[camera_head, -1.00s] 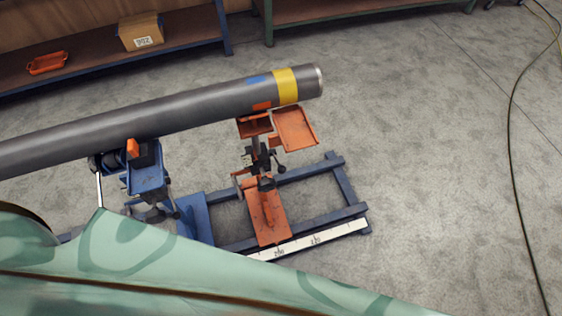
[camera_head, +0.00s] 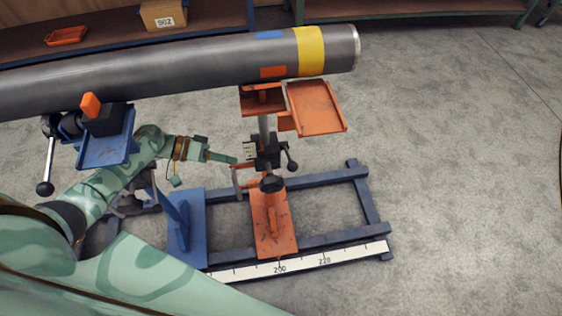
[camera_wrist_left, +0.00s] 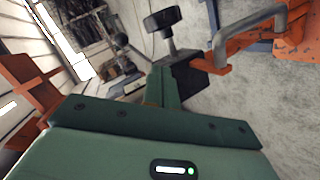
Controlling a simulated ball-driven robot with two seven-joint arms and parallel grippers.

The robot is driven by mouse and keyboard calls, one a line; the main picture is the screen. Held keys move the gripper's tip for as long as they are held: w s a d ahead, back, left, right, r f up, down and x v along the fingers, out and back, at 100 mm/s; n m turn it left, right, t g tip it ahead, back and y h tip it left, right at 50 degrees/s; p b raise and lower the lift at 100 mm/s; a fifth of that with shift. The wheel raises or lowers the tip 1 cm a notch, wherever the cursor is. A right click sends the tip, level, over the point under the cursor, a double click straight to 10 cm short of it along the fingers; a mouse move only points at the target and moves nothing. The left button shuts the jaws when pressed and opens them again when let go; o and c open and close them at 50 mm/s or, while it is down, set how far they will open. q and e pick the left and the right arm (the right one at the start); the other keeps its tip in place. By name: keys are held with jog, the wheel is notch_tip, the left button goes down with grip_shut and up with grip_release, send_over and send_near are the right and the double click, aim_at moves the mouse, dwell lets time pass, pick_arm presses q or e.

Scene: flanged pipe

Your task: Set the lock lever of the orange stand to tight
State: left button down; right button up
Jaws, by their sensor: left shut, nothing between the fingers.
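The orange stand (camera_head: 272,215) stands on the blue rail frame under the pipe's right end. Its black clamp block (camera_head: 266,150) sits midway up the post. A short lever with a black ball end (camera_head: 291,163) sticks out to the right of the block. A dark round knob (camera_head: 271,183) sits below it. My left gripper (camera_head: 234,160) is shut and empty, its tips just left of the block; I cannot tell whether they touch. In the left wrist view the shut fingers (camera_wrist_left: 165,88) point at the dark block (camera_wrist_left: 195,78), with a round knob (camera_wrist_left: 163,20) beyond. My right gripper is out of view.
The grey pipe (camera_head: 180,72) with a yellow band lies across above. A blue stand (camera_head: 108,145) with a ball-ended lever is at the left, beside my left arm. A grey hooked handle (camera_head: 237,182) is close below my left gripper. Floor at the right is clear.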

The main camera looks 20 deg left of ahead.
pick_arm(q)
notch_tip(320, 180, up, 6)
jog(key=w+m+h+b, duration=0.2)
jog(key=h, duration=0.1)
jog(key=shift+w+d+r+m, duration=0.15)
jog(key=shift+w+r+m, duration=0.05)
jog(key=shift+w+m, duration=0.1)
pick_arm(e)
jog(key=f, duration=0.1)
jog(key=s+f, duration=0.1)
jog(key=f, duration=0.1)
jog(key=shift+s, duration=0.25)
pick_arm(q)
jog(key=b, duration=0.1)
send_near(289, 156)
jog(key=d+r, duration=0.4)
jog(key=d+f, duration=0.2)
jog(key=d, duration=0.1)
jog(key=shift+s+d, duration=0.15)
jog(key=shift+s, duration=0.2)
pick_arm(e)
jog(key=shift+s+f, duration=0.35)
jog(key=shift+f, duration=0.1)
